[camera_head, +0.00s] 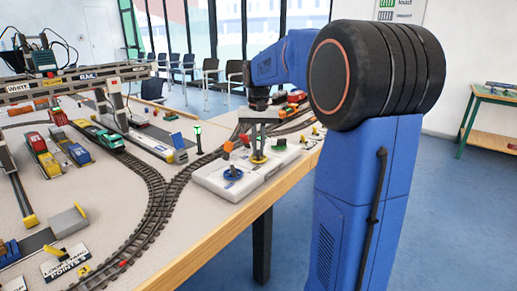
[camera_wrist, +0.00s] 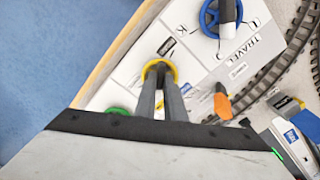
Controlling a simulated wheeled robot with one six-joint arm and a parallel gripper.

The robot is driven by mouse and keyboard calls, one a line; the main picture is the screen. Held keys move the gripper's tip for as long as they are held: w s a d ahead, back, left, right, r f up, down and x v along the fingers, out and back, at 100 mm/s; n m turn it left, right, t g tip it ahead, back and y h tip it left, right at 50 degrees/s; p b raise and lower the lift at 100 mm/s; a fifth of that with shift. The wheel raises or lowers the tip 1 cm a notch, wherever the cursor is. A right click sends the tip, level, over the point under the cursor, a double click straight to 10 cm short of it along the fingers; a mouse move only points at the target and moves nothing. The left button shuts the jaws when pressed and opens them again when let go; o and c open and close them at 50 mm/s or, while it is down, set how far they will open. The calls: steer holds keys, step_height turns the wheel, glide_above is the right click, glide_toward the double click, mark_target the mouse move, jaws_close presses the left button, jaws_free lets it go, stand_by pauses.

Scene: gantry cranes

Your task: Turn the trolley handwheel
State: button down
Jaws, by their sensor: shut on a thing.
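A yellow handwheel (camera_wrist: 172,67) sits on a white control panel (camera_wrist: 198,68), between a blue handwheel (camera_wrist: 205,22) and a green one (camera_wrist: 117,112). The label beside the blue wheel reads TRAVEL; the yellow wheel's label is not legible. My gripper (camera_wrist: 160,72) reaches down over the yellow wheel with both fingers close together, shut on it. The fingers hide the wheel's middle. In the head view my gripper (camera_head: 258,150) stands upright over the yellow wheel (camera_head: 258,160), with the blue wheel (camera_head: 232,173) at the panel's near left.
An orange lever (camera_wrist: 222,101) stands close to the right of my fingers. Curved model track (camera_head: 172,190) runs past the panel. A gantry crane (camera_head: 75,78) and model trains (camera_head: 100,135) stand to the left. The table edge (camera_head: 245,212) lies just in front of the panel.

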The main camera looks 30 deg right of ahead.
mark_target(258, 151)
stand_by(0.4)
steer(key=c, duration=1.8)
jaws_free()
steer(key=shift+c, duration=0.2)
step_height(258, 151, up, 17)
steer(key=shift+r, duration=0.2)
